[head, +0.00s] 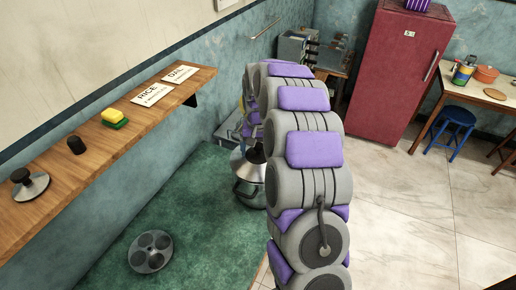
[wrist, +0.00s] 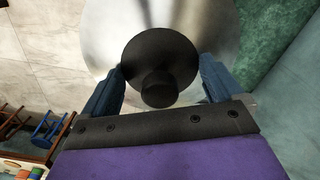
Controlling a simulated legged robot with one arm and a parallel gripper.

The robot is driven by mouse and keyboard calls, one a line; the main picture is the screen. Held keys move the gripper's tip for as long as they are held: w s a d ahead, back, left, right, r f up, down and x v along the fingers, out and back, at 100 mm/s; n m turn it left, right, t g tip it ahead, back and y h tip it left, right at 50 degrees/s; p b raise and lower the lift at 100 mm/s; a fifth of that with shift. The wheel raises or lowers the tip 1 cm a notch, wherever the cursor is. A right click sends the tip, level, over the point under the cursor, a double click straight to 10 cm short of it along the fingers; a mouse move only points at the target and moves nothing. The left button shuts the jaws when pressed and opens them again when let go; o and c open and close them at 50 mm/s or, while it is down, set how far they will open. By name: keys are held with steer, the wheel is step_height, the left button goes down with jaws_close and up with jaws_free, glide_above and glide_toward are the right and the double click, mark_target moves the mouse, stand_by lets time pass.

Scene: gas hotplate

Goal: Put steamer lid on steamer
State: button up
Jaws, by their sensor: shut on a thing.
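The steamer (head: 252,187) is a shiny metal pot with a dark handle, on the green counter, partly hidden behind my arm in the head view. The steamer lid (wrist: 108,38) is a round silver lid with a wide black knob (wrist: 160,62). It also shows in the head view (head: 238,160), right above the steamer's top; I cannot tell whether it touches the rim. My gripper (wrist: 163,72) is shut on the lid's knob, with one blue finger on each side. In the head view my arm hides most of the gripper.
A round dark tray with several cups (head: 151,251) lies on the green counter (head: 200,220).

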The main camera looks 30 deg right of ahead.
steer(key=shift+d+f, duration=0.15)
steer(key=shift+d+f, duration=0.15)
steer(key=shift+f, duration=0.05)
steer(key=shift+f, duration=0.3)
steer(key=o, duration=0.8)
